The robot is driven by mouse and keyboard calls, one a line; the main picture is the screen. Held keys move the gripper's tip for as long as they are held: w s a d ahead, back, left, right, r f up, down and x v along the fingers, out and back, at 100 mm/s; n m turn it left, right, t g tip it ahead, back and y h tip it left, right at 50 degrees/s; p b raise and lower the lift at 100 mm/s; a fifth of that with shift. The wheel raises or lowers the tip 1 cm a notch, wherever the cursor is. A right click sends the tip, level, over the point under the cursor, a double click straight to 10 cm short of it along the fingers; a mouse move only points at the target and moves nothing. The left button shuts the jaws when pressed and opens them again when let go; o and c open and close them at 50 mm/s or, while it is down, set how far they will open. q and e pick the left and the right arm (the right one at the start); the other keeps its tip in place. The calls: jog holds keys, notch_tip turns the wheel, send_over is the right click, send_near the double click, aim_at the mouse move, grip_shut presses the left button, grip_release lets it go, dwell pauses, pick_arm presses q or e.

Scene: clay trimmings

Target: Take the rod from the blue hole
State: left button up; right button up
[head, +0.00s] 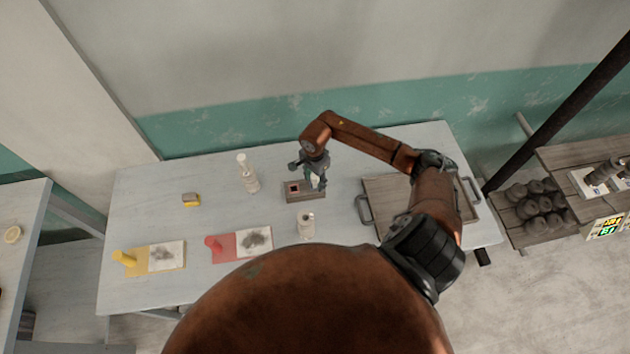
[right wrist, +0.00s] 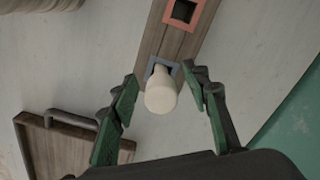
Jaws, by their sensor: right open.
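A cream rod (right wrist: 160,97) stands in the blue-edged hole (right wrist: 153,66) of a wooden block in the right wrist view. The block (right wrist: 168,37) also has a red-edged hole (right wrist: 184,12), which looks empty. My right gripper (right wrist: 162,80) is open, with one green finger on each side of the rod and gaps between. In the head view the right gripper (head: 316,182) is over the right end of the block (head: 291,197) and largely hides the rod and blue hole there. My left gripper is not in view.
A wooden tray (head: 374,187) with handles lies right of the block. A pale bottle-like object (head: 247,174) stands to the left, a white jar (head: 306,226) in front. A yellow-and-dark block (head: 191,199), a yellow board (head: 134,268) and a red board (head: 226,255) lie further left.

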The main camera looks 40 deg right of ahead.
jog(key=shift+c, duration=0.4)
grip_shut()
